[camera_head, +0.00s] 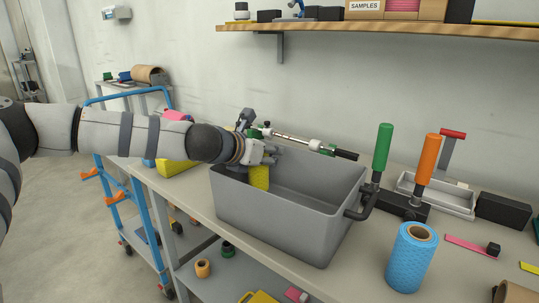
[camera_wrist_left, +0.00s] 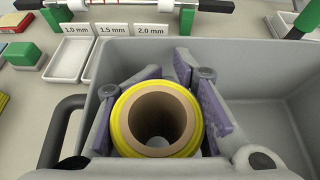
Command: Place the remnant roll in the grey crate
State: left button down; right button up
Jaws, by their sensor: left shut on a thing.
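The remnant roll, a small yellow roll (camera_head: 259,179), is upright in my left gripper (camera_head: 262,162), over the left end of the grey crate (camera_head: 270,212). In the left wrist view the yellow roll (camera_wrist_left: 195,128) shows from above with its hollow brown core, between the purple-padded fingers of my left gripper (camera_wrist_left: 155,100). The fingers are shut on its sides. The roll is inside the crate's walls (camera_wrist_left: 260,55); its lower end is hidden, so I cannot tell whether it touches the floor. My right gripper is not in view.
A blue roll (camera_head: 412,258) stands on the table right of the crate. Green (camera_head: 382,150) and orange (camera_head: 429,158) handles stand behind it. A rod fixture (camera_head: 300,139) lies behind the crate. The crate's right part is empty where visible. A blue-framed cart (camera_head: 137,185) stands at left.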

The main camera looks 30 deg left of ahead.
pick_arm(q)
jog(key=shift+f, duration=0.6)
jog(key=c, duration=1.3)
grip_release()
jog(key=shift+c, duration=0.2)
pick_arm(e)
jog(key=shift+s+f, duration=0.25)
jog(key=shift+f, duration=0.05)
pick_arm(q)
jog(key=r+p+v, duration=0.1)
jog(key=p+v, duration=0.3)
jog(key=v, duration=0.8)
jog(key=shift+r+p, duration=0.15)
jog(key=shift+p, duration=0.25)
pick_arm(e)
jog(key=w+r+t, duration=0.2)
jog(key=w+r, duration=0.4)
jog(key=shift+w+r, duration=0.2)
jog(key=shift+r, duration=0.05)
